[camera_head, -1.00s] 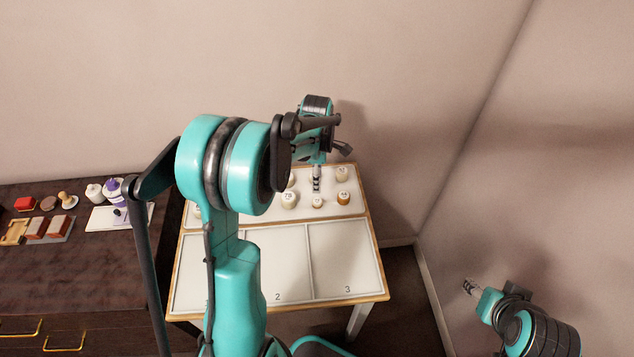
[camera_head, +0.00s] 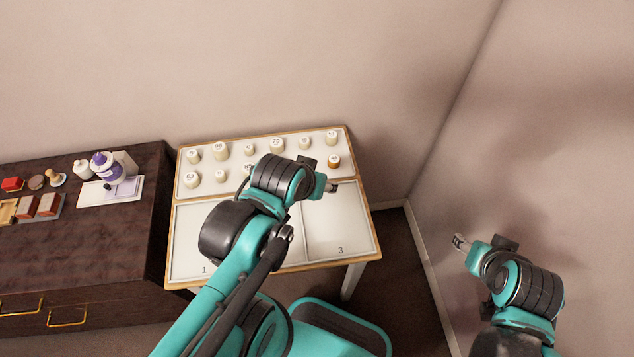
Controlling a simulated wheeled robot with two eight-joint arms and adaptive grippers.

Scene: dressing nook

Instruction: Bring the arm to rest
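My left arm reaches in from the lower left over the small table (camera_head: 190,262). Its gripper (camera_head: 332,187) points right, in front of the back rows of jars and above section 3. The fingers are small and partly hidden by the wrist, so their opening is unclear. I make out nothing held in them. My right gripper (camera_head: 460,243) is off the table at the lower right, near the right wall. Its fingers point up and left, and their opening is too small to judge.
Several cream, number-topped jars (camera_head: 220,151) and an amber one (camera_head: 334,161) stand on the table's back part; my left arm hides some. Numbered sections 1 and 3 show in front. A dark dresser (camera_head: 80,250) at left bears a purple-labelled bottle (camera_head: 107,167), blocks and stamps.

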